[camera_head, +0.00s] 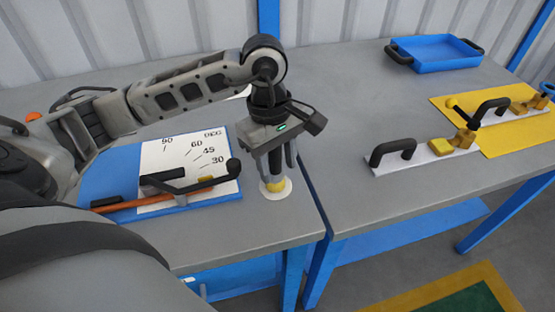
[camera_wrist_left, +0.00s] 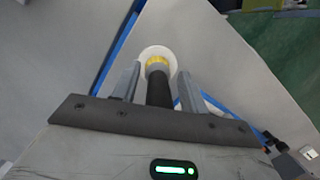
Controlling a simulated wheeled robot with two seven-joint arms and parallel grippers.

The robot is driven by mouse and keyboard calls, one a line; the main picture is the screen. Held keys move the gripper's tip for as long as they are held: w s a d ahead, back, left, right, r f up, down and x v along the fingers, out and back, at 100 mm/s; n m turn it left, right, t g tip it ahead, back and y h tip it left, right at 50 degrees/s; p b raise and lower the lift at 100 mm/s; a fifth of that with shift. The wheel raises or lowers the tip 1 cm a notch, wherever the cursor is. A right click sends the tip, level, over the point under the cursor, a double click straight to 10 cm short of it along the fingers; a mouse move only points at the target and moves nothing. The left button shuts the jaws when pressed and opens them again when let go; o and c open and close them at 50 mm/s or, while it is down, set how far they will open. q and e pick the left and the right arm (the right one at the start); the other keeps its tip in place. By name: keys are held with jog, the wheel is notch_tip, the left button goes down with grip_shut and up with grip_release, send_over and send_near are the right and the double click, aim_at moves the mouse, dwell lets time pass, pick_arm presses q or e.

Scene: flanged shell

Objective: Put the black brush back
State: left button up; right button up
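The black brush (camera_head: 276,165) stands upright on a round white disc (camera_head: 284,192) near the right edge of the left table, with its yellow end down. It also shows in the left wrist view (camera_wrist_left: 158,88), with the white disc's rim (camera_wrist_left: 145,54) around its yellow end. My left gripper (camera_head: 276,168) points down over the brush, with one finger on each side of the handle. In the left wrist view, a narrow gap shows between the handle and the fingers, so the gripper looks open around it. The brush's top is hidden by the gripper. My right gripper is not in view.
A blue board with an angle scale (camera_head: 226,188) lies left of the brush, with a black-handled tool (camera_head: 205,183) and an orange rod on it. The right table holds a blue tray (camera_head: 440,64), a yellow mat (camera_head: 525,140) and handled white plates (camera_head: 425,156).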

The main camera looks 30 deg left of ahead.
pick_arm(q)
jog(key=r, duration=0.4)
jog(key=a+r, duration=0.1)
jog(key=r, duration=0.7)
jog(key=shift+w+a+r+b, duration=0.15)
jog(key=shift+w+a+b, duration=0.15)
jog(key=shift+a+b, duration=0.1)
